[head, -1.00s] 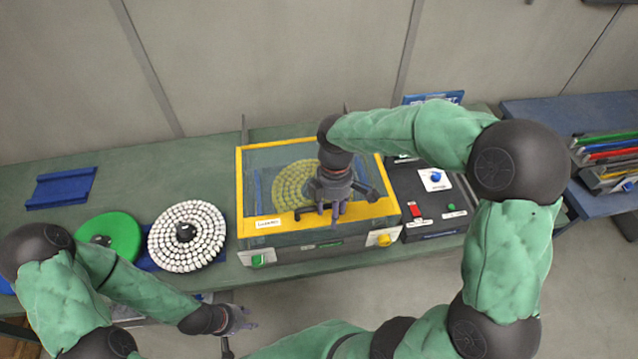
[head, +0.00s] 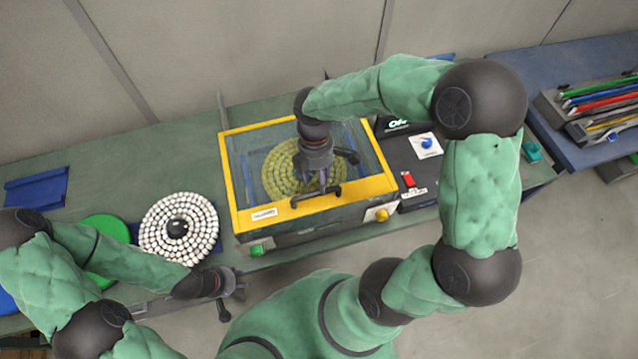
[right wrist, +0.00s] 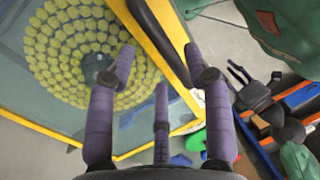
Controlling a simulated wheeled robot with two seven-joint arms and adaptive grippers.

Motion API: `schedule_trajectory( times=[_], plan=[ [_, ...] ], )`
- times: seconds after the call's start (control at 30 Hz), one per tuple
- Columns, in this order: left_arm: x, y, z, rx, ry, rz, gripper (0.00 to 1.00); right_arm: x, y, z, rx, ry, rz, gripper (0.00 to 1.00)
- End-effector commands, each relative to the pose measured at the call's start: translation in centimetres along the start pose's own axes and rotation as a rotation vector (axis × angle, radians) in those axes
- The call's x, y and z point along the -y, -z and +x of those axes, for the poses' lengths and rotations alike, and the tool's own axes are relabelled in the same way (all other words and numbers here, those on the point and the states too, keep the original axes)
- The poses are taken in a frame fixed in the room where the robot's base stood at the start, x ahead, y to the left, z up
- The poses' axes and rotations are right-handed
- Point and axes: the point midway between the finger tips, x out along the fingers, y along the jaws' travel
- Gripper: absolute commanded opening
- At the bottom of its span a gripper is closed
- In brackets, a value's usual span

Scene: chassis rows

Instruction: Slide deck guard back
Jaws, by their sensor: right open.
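The deck guard (head: 228,177) is a clear cover with a yellow frame. It lies over the machine at the middle of the bench, with a disc of yellow pieces (head: 284,172) visible beneath it. A black bar handle (head: 297,202) sits on its wide front yellow strip; the handle also shows in the right wrist view (right wrist: 158,38). My right gripper (head: 322,188) is open just above the front strip, by the handle. In the right wrist view its purple fingers are spread, with the handle beyond them; contact cannot be told. My left gripper (head: 232,300) is open and empty, in front of the bench.
A white-studded disc (head: 180,228) and a green disc (head: 106,246) lie left of the machine. A control panel with a blue knob (head: 427,142) and a red switch (head: 408,179) stands right. A blue tray (head: 36,187) lies far left. A blue side table (head: 560,75) stands at right.

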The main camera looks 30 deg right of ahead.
Motion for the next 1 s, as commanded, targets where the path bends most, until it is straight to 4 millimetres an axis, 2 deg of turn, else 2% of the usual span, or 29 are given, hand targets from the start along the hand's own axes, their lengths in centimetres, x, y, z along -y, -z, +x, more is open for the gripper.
schedule_trajectory(
  times=[0.1,0.23,0.6,0.67,0.7,0.8,1.0],
  plan=[
    [0.0,0.0,0.1,0.000,0.000,0.000,0.40,0.0,0.0,1.7,-0.001,0.001,0.002,0.51],
    [0.0,0.0,0.1,0.000,0.000,0.000,0.40,0.0,0.0,2.7,-0.001,0.000,0.002,0.51],
    [0.0,0.0,0.1,0.000,0.000,0.000,0.40,0.0,0.0,3.2,-0.001,-0.001,0.002,0.51],
    [0.0,0.0,0.1,0.000,0.000,0.000,0.40,0.0,0.0,3.2,-0.001,-0.001,0.002,0.37],
    [0.0,0.0,0.1,0.000,0.000,0.000,0.40,0.0,0.0,3.2,-0.001,-0.001,0.002,0.26],
    [0.0,0.0,0.1,0.000,0.000,0.000,0.40,0.0,0.0,3.2,-0.001,-0.001,0.002,0.00],
    [0.0,0.0,0.1,0.000,0.000,0.000,0.40,-0.1,0.0,3.2,-0.001,-0.001,0.002,0.00]
  ],
)
